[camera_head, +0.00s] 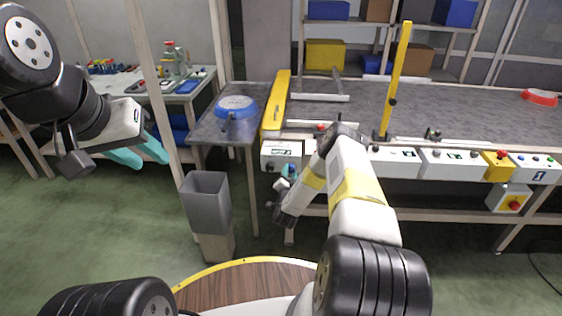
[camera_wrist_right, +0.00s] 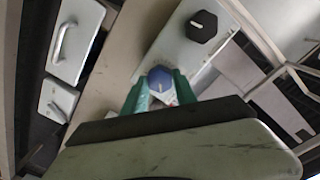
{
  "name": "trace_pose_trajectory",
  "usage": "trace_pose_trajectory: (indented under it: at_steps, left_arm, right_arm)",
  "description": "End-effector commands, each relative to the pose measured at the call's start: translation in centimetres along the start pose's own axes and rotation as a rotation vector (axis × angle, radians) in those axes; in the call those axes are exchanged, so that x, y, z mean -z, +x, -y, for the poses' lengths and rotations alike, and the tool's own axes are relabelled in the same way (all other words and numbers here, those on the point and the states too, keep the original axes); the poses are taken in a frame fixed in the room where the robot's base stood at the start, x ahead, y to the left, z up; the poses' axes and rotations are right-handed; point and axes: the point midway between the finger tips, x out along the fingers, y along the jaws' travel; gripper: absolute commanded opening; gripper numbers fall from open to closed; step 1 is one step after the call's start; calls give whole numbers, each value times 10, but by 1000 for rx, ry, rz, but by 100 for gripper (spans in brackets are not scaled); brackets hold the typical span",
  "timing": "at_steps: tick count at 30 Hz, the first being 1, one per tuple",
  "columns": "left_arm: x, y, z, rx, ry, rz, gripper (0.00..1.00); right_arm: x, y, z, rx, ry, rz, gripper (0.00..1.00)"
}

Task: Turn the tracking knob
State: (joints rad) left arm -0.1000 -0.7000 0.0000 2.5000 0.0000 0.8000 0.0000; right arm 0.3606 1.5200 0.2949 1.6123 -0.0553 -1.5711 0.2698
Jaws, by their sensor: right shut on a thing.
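A round blue knob (camera_wrist_right: 160,77) with a white pointer line sits on a pale panel in the right wrist view. The green fingers of my right gripper (camera_wrist_right: 160,83) are on both sides of it and shut on it. In the head view my right gripper (camera_head: 289,171) is at the front of a white control box (camera_head: 275,160) on the conveyor's front edge, and the knob is too small there to make out. No label reading "tracking" is legible. My left gripper (camera_head: 153,161) is open and empty, raised at the left over the floor.
A black knob (camera_wrist_right: 202,25) is on the same panel beyond the blue one. More control boxes (camera_head: 451,163) line the conveyor edge to the right. A grey bin (camera_head: 206,205) stands below. A yellow post (camera_head: 395,82) rises from the conveyor.

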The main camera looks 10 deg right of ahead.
Motion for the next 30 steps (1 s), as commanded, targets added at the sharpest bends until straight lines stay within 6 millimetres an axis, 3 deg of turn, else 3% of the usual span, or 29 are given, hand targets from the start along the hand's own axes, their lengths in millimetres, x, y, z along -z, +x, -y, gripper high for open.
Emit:
trace_pose_trajectory:
  at_steps: [15,30]
  left_arm:
    - [0,0,0,0,0,0,36]
    - [0,0,0,0,0,0,36]
  right_arm:
    - [0,0,-1,0,358,9,0]
    - [0,0,0,0,438,11,0]
